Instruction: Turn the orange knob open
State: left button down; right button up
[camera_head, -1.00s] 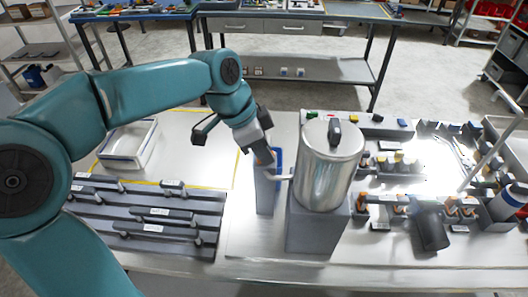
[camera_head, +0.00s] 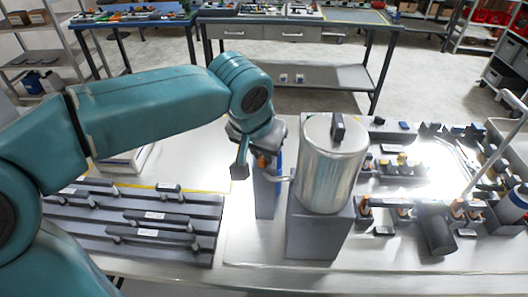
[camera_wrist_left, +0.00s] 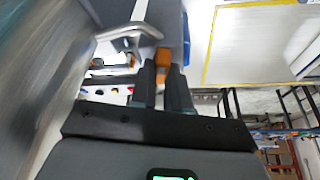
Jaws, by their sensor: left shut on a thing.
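The orange knob (camera_head: 262,162) sits at the spout of a metal dispenser tank (camera_head: 328,170), on the tank's left side. In the left wrist view the knob (camera_wrist_left: 163,58) shows between the two dark fingertips, next to the bent metal spout (camera_wrist_left: 128,32). My left gripper (camera_wrist_left: 164,80) is shut on it. In the head view my left gripper (camera_head: 262,154) comes down from above, and its body partly hides the knob. My right gripper is not in view.
The tank stands on a grey block (camera_head: 318,238). A narrow grey stand (camera_head: 265,200) with a blue item (camera_head: 279,158) is under the spout. A dark rack with handles (camera_head: 130,232) lies left. A white tray (camera_head: 125,162) is behind it. Small parts and tools crowd the right.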

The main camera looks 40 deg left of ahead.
pick_arm(q)
jog(key=shift+d+n+g+y+b, duration=0.1)
jog(key=shift+n+g+y+b, duration=0.35)
jog(key=shift+n, duration=1.55)
jog(key=shift+t+y, duration=0.25)
jog(key=shift+y, duration=0.1)
jog(key=c, duration=1.1)
grip_release()
jog(key=shift+r, duration=0.1)
jog(key=shift+s, duration=0.15)
jog(key=shift+d+r, duration=0.1)
jog(key=shift+r, duration=0.3)
jog(key=p+v, duration=0.1)
jog(key=v, duration=1.4)
jog(key=shift+r, duration=0.25)
jog(key=shift+s, duration=0.1)
